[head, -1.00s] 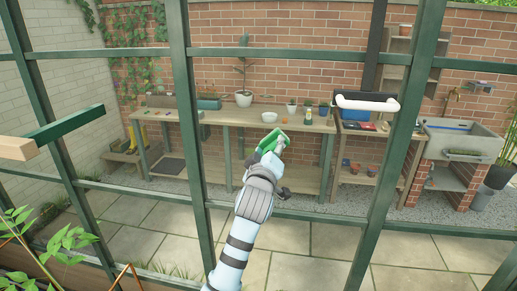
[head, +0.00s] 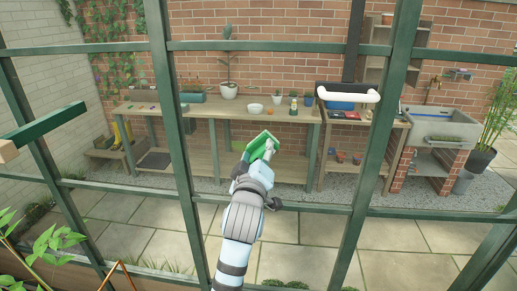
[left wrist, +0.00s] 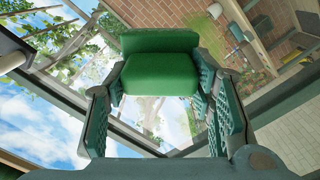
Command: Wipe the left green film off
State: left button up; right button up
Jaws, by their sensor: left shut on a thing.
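My left gripper (head: 258,156) reaches up from the bottom of the head view to the middle glass pane. It is shut on a green block-like wiper (head: 262,142). In the left wrist view the wiper (left wrist: 160,72) sits between the two ribbed fingers of the left gripper (left wrist: 160,88), its broad face toward the camera. A small pale green patch (head: 238,144) shows just left of the wiper in the head view; I cannot tell whether it is film on the glass. Contact between wiper and glass cannot be made out. My right gripper is not in view.
Dark green frame bars (head: 172,130) stand either side of the pane, with a crossbar (head: 320,209) below. Behind the glass are a wooden bench (head: 225,110) and a stone sink (head: 440,128). Leafy plants (head: 45,245) are at lower left.

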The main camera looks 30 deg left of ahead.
pick_arm(q)
jog(key=shift+f, duration=0.1)
jog(key=shift+s+d, duration=0.1)
jog(key=shift+s, duration=0.2)
jog(key=shift+v, duration=1.15)
jog(key=shift+w, duration=0.1)
